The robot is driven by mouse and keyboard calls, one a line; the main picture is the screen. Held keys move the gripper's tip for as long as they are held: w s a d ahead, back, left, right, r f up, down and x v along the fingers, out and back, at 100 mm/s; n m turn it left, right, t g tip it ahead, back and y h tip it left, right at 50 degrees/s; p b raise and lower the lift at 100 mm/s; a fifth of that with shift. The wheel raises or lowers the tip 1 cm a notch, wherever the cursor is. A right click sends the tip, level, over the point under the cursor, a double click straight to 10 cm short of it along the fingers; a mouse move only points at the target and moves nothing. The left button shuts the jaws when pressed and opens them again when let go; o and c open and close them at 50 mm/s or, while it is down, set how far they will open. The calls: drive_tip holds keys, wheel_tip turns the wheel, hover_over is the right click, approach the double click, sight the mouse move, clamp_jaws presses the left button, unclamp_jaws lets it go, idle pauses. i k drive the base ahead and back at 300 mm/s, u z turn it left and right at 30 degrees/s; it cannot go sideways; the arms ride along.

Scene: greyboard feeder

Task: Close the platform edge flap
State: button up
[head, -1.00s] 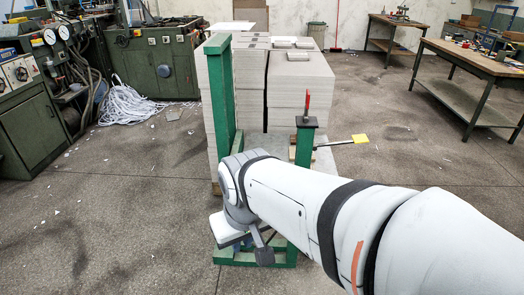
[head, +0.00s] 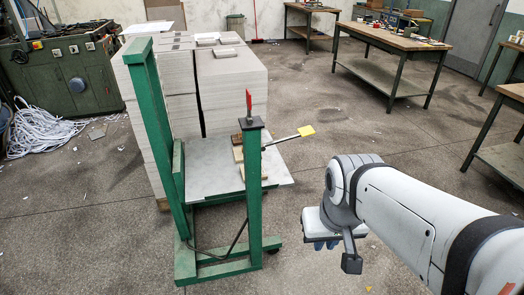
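The platform (head: 215,175) is a flat grey plate on a green frame (head: 190,262), left of centre in the head view. Its right part reaches past the green front post (head: 254,190). I cannot tell a separate edge flap from the plate. A red handle (head: 248,102) stands upright on the post. My gripper (head: 325,244) is right of the platform and apart from it.
Tall stacks of greyboard (head: 232,88) stand behind the platform. Small wooden blocks (head: 238,152) lie by the post. A green machine (head: 70,75) and a white tangled pile (head: 40,130) are at left. Workbenches (head: 395,45) stand back right. The floor between is open.

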sight(273, 186)
drive_tip(key=z, duration=0.05)
drive_tip(key=i, duration=1)
drive_tip(key=z, duration=0.05)
